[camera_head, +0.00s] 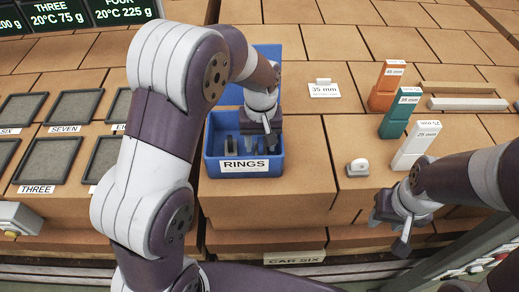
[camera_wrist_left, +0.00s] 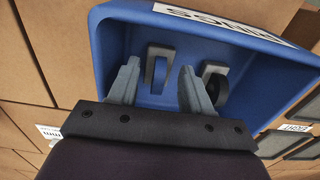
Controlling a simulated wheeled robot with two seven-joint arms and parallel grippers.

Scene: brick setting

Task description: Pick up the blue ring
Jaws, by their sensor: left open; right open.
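A blue bin labelled RINGS (camera_head: 243,168) stands left of centre in the head view; it fills most of the left wrist view (camera_wrist_left: 115,32). My right gripper (camera_head: 388,228) is open and empty.
Orange (camera_head: 386,88), teal (camera_head: 399,113) and white (camera_head: 416,145) stepped blocks stand to the right. A small pale block (camera_head: 358,168) lies right of the bin. Dark trays (camera_head: 50,160) line the left.

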